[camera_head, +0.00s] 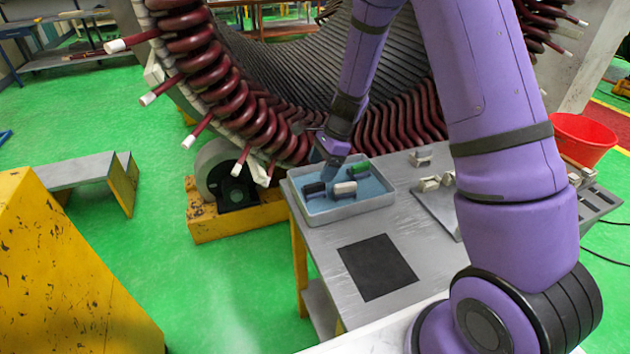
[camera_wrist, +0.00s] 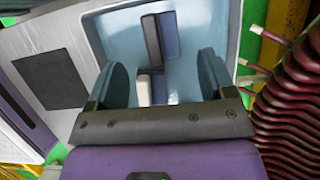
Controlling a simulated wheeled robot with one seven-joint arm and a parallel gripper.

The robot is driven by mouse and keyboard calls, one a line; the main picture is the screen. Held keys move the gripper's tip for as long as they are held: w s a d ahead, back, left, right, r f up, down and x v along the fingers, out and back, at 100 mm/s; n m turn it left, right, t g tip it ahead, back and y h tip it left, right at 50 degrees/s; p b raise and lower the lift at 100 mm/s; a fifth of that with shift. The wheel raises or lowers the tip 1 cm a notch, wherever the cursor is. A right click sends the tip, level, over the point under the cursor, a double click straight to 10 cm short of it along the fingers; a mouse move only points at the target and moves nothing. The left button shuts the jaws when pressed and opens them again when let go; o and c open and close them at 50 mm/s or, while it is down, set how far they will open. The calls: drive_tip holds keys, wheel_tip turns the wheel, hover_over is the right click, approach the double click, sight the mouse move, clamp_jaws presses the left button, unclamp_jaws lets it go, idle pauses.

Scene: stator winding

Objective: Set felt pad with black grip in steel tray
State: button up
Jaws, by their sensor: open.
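A felt pad with a black grip (camera_head: 314,187) lies at the left side of a grey-rimmed tray with a light blue floor (camera_head: 350,208). In the wrist view the black grip (camera_wrist: 152,40) shows beyond my fingers, with a blue-grey pad beside it. My gripper (camera_head: 331,174) is open and empty over this tray; its two blue fingers (camera_wrist: 163,85) stand wide apart. A white grip (camera_wrist: 145,91) shows between them. A flat grey metal tray or plate (camera_head: 436,212) lies farther right on the table, partly hidden by my arm; I cannot tell whether it is the steel tray.
A white grip (camera_head: 345,188) and a green grip (camera_head: 359,169) share the blue-floored tray. A black mat (camera_head: 377,267) lies on the grey table in front. Small pale blocks (camera_head: 428,184) stand to the right. The large stator with dark red coils (camera_head: 250,110) rises close behind.

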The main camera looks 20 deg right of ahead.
drive_tip(key=s+d+r+n+t, duration=0.1)
drive_tip(key=s+r+n, duration=0.4)
drive_tip(key=r, duration=0.6)
drive_tip(key=s+r+n+t, duration=0.1)
drive_tip(key=s+r+n, duration=0.3)
drive_tip(key=s+r, duration=0.55)
drive_tip(key=s+d+r+n+t+h, duration=0.1)
drive_tip(key=s+r+n, duration=0.3)
drive_tip(key=s, duration=0.4)
drive_tip(key=s+d+r+n+t+h, duration=0.1)
drive_tip(key=s+r+n+t+h, duration=0.1)
drive_tip(key=s+r+n, duration=0.3)
drive_tip(key=s+r+h, duration=0.1)
drive_tip(key=s+r, duration=0.1)
drive_tip(key=s, duration=0.1)
drive_tip(key=shift+s+d, duration=0.3)
drive_tip(key=shift+d, duration=0.1)
